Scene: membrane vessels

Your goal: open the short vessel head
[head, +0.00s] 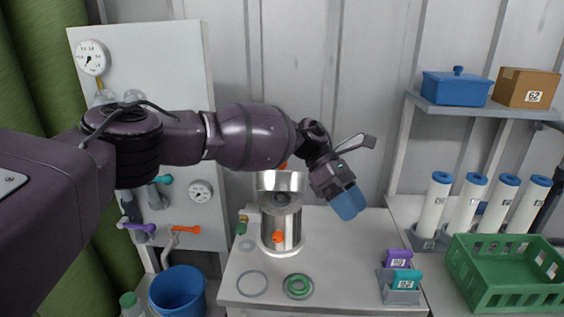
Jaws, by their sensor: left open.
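The short vessel (290,230) is a shiny steel cylinder standing on the white bench, with an orange knob (278,237) on its front. Its steel head (280,181) shows above the body, and a dark round area lies between the two. The head appears raised, but I cannot tell exactly how it sits. A bit of orange shows at its top, partly hidden by my left arm. My left gripper (347,203) is open, with blue fingertips pointing down, to the right of the vessel and apart from it. My right gripper is not in view.
A holder with purple and teal tags (402,280) stands at the right. A green crate (500,296), white tubes and a shelf are farther right. A blue bucket (178,280) is left.

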